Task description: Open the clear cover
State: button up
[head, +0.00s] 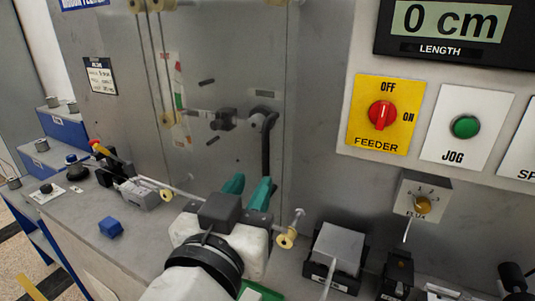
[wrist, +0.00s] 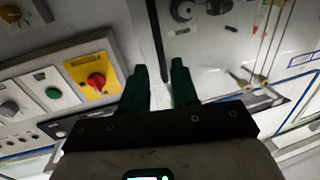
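The clear cover (head: 232,62) is a see-through panel on the grey machine front, left of the control panel. It appears shut, with rollers and dark fittings showing behind it. A curved black bar (head: 267,158) runs down near its right edge; I cannot tell whether it is a handle. My gripper (head: 247,190) has green fingers, spread apart with nothing between them, in front of the cover's lower right part. In the wrist view my gripper (wrist: 160,84) points toward the cover's edge, with the cover (wrist: 225,55) to the right. Contact cannot be told.
The yellow feeder switch plate (head: 361,125) and the green jog button (head: 465,126) are to the right. A grey block-shaped device (head: 338,245) stands on the bench. Cream rollers (head: 287,238) stick out near my gripper.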

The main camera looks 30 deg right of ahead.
aim_at(265, 162)
jog(key=p+x, duration=0.1)
jog(key=x, duration=0.7)
jog(key=shift+w+d, duration=0.2)
jog(key=shift+d, duration=0.05)
jog(key=shift+c, duration=0.2)
grip_shut()
